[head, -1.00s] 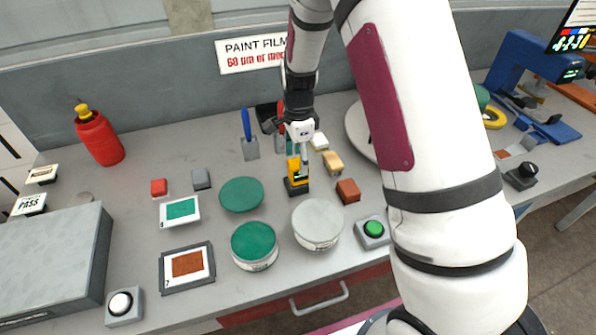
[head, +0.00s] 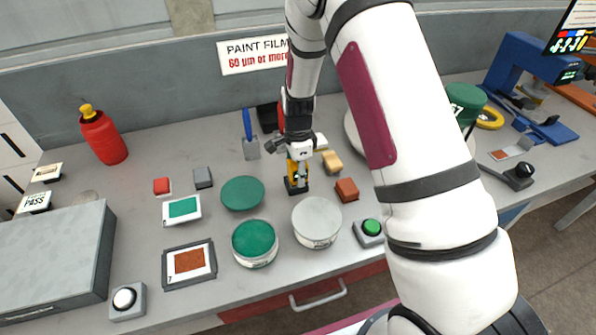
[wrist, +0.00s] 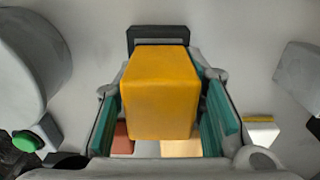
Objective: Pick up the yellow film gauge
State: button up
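The yellow film gauge (head: 293,183) stands upright on a dark foot on the grey bench, in the middle of the head view. My gripper (head: 298,172) is directly above it, pointing down, with its fingers around the gauge's upper part. In the wrist view the yellow block (wrist: 160,95) fills the space between the two green finger pads. A narrow gap shows beside the right pad, and the left pad is very close to the block. The gripper looks open around it. The gauge's dark foot (wrist: 158,36) shows beyond the block.
A rust-brown block (head: 347,190) and a tan block (head: 332,162) sit close on the right. A pale round tin (head: 317,219) and a green-topped tin (head: 255,240) stand in front. A green disc (head: 242,193) lies left. A blue-handled scraper (head: 248,130) is behind.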

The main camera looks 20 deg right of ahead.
notch_tip(320, 180, up, 10)
jog(key=shift+r+b, duration=0.1)
jog(key=shift+b, duration=0.5)
